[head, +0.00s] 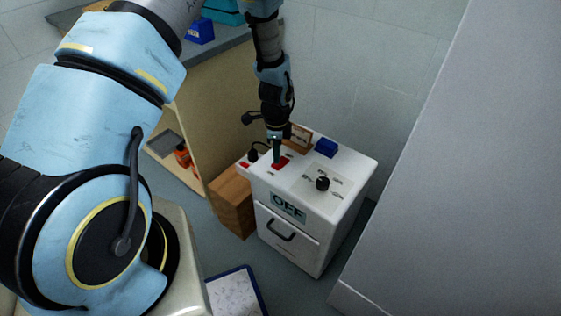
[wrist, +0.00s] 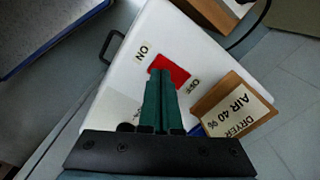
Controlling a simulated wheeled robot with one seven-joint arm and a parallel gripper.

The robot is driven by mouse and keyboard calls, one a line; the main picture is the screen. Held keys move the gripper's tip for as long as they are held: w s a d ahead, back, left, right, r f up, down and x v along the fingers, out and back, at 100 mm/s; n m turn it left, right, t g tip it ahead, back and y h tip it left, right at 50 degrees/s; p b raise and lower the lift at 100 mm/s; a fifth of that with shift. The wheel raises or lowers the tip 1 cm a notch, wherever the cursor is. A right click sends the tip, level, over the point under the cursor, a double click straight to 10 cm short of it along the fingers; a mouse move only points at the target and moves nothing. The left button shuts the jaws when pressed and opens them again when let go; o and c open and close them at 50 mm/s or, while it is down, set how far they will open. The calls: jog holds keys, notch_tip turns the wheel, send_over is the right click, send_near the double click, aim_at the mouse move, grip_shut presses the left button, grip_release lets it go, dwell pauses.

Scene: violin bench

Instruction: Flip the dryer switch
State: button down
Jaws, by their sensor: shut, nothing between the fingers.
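The dryer is a white cabinet (head: 335,215) with a display reading OFF (head: 289,208) on its front. A red switch (head: 284,161) sits on its top, and in the wrist view the red switch (wrist: 178,71) lies between an ON label (wrist: 143,53) and an OFF label (wrist: 195,87). My gripper (head: 277,161) is shut and empty, pointing down at the switch. In the wrist view its green fingertips (wrist: 161,72) overlap the switch on the ON-label side and hide part of it. I cannot tell whether they touch it.
A black knob (head: 322,184), a blue block (head: 326,147) and a wooden sign (wrist: 238,103) reading DRYER AIR 40 % are on the cabinet top. A wooden box (head: 233,203) stands left of it. A large grey panel (head: 450,170) rises on the right.

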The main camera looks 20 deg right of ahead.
jog(key=shift+f+b, duration=0.6)
jog(key=shift+f, duration=0.35)
dwell(0.8)
jog(key=shift+r+p, duration=2.6)
jog(key=shift+r, duration=1)
jog(key=w+a+r+n+p, duration=0.1)
jog(key=w+a+r+n, duration=0.4)
jog(key=a+r, duration=0.4)
jog(key=s+a+r+n+p, duration=0.1)
jog(key=s+a+r+n, duration=0.3)
jog(key=a+r+n, duration=0.5)
jog(key=s+a+r+n+t+p, duration=0.1)
jog(key=s+a+r+n, duration=0.4)
jog(key=a+r+n, duration=0.4)
jog(key=a+r, duration=0.3)
jog(key=shift+r+t+p, duration=0.2)
jog(key=shift+t+p, duration=0.1)
jog(key=shift+p, duration=0.1)
